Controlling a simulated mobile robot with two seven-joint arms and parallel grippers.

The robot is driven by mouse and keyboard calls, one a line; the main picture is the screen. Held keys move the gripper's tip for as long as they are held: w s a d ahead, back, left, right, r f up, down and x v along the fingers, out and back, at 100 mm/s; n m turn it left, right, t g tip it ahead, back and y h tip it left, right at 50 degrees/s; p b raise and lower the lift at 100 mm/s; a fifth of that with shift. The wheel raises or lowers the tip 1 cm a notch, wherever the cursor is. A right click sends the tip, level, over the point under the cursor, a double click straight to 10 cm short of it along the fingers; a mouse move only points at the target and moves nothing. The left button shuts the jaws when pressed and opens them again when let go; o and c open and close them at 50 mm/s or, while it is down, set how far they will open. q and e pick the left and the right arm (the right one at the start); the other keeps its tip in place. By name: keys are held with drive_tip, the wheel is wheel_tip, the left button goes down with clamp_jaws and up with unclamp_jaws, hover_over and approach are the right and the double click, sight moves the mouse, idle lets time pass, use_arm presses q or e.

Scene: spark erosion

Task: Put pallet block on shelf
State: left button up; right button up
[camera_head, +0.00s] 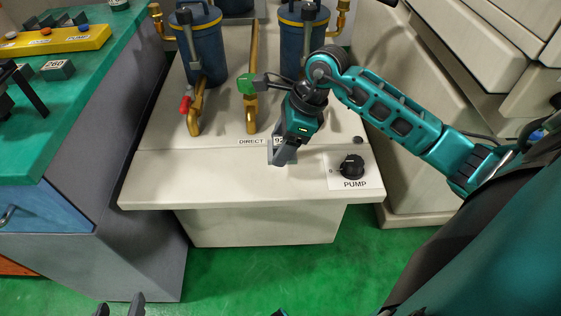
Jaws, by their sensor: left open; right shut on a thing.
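My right gripper (283,153) is over the front ledge of the cream machine unit, pointing down and shut. A small white label reading "92" shows at its fingers, apparently on the pallet block (279,141) it holds. The gripper hides most of that block, and I cannot tell if it touches the ledge. Another block (58,69), dark and labelled "260", sits on the green bench at the left. My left gripper (121,309) shows only its fingertips at the bottom edge, open and empty. No surface is clearly marked as the shelf.
The cream ledge (190,183) has a PUMP knob (352,166) at right. Blue filter canisters (204,45), brass pipes and a green-handled valve (247,84) stand behind. The ledge's left side is clear.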

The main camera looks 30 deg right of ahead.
sight(282, 171)
drive_tip(key=shift+w+f, duration=0.1)
drive_tip(key=shift+f, duration=0.6)
wheel_tip(282, 171, down, 4)
drive_tip(key=shift+f+b, duration=0.1)
drive_tip(key=shift+b, duration=0.35)
drive_tip(key=shift+f, duration=0.15)
drive_tip(key=o, duration=1)
drive_tip(key=shift+f, duration=0.15)
drive_tip(key=shift+c, duration=0.2)
drive_tip(key=o, duration=0.5)
